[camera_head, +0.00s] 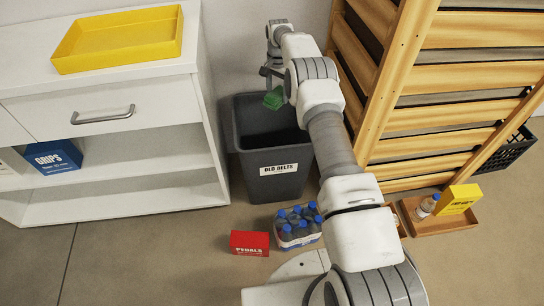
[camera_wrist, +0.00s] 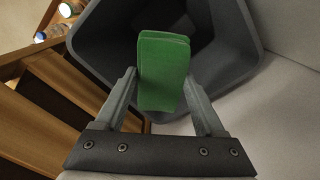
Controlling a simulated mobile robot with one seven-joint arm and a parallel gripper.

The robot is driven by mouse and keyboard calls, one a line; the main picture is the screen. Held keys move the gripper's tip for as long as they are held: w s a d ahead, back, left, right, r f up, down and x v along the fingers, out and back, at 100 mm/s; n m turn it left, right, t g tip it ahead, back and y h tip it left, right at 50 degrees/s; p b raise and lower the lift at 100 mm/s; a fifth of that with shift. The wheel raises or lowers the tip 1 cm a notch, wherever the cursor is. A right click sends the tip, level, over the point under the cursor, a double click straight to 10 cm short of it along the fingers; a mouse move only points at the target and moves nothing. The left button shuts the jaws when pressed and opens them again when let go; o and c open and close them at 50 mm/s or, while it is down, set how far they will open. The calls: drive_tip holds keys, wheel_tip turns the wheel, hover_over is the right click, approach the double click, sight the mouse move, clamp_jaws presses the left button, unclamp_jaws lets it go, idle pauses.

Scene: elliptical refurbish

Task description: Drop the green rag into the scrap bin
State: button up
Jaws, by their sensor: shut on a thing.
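The green rag (camera_head: 274,98) is held in my gripper (camera_head: 268,76), above the dark grey bin labelled OLD BELTS (camera_head: 250,166). In the wrist view the folded green rag (camera_wrist: 162,75) sits between the two fingers of my gripper (camera_wrist: 162,88), and the open mouth of the dark bin (camera_wrist: 100,45) lies behind it. The rag appears over the bin opening, apart from the walls. The bin's floor is dark and its contents cannot be made out. No bin labelled as scrap is readable.
A white cabinet (camera_head: 120,185) with a yellow tray (camera_head: 118,38) stands left of the bin. A wooden slatted rack (camera_head: 450,85) stands to the right. A bottle pack (camera_head: 296,228) and a red PEDALS box (camera_head: 249,243) sit on the floor before the bin.

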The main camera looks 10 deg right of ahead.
drive_tip(key=shift+f+b, duration=0.9)
drive_tip(key=shift+f, duration=1.5)
drive_tip(key=o, duration=1.3)
wheel_tip(320, 180, up, 18)
drive_tip(key=p, duration=0.6)
drive_tip(key=shift+f, duration=0.25)
drive_tip(key=shift+r, duration=0.1)
